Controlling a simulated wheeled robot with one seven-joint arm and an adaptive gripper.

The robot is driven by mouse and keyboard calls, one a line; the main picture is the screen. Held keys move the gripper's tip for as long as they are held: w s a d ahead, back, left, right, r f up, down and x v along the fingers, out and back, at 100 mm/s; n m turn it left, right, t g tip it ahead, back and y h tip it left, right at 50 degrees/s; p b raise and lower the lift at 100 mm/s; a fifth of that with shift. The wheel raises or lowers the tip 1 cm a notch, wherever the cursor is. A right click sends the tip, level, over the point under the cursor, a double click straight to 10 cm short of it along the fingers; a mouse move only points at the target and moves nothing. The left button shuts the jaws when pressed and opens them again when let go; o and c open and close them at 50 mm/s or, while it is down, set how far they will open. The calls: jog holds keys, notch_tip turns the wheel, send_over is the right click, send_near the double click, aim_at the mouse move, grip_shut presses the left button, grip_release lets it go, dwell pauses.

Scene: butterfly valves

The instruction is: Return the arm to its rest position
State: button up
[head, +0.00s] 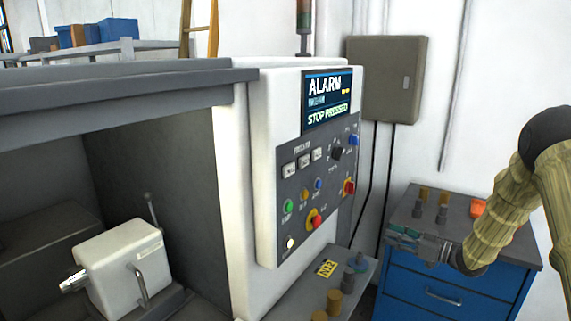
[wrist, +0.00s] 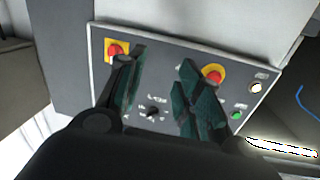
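My arm (head: 505,205) reaches in from the right in the head view, bent, with my gripper (head: 392,238) pointing left towards the machine's control panel (head: 292,165). In the wrist view my gripper (wrist: 163,58) has its two dark fingers apart, with nothing between them. The panel shows behind the fingers, with a red knob on a yellow square (wrist: 115,49) and a red button on a yellow ring (wrist: 213,74). The fingers partly cover the panel. In the head view my gripper looks apart from the panel. The screen (head: 328,101) reads ALARM and STOP PRESSED.
A blue drawer cabinet (head: 437,293) with several small parts on its grey top stands behind and below my gripper. A grey shelf (head: 372,280) with tool holders juts out below the panel. A grey wall box (head: 387,79) hangs behind. A white vise-like block (head: 122,262) sits inside the machine.

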jog(key=s+a+f+m+h, duration=0.3)
jog(key=s+f, duration=0.1)
jog(key=f, duration=0.5)
jog(key=s+a+f+m+h, duration=0.2)
jog(key=s+a+f, duration=0.1)
jog(key=f, duration=0.6)
jog(key=s+a+f+m+g+h, duration=0.1)
jog(key=s+a+f+h, duration=0.1)
jog(key=s+f, duration=0.5)
jog(key=s+a+f+m+g+h, duration=0.2)
jog(key=s+f, duration=0.4)
jog(key=s, duration=0.1)
jog(key=s+a+f+g+h, duration=0.1)
jog(key=s+f+g, duration=0.3)
jog(key=s, duration=1.4)
jog(key=s+a+f+m+g+h+b, duration=0.1)
jog(key=s+f+g+h, duration=0.2)
jog(key=s, duration=1.4)
jog(key=shift+s+f+g, duration=0.4)
jog(key=shift+f+g, duration=0.25)
jog(key=shift+g, duration=0.05)
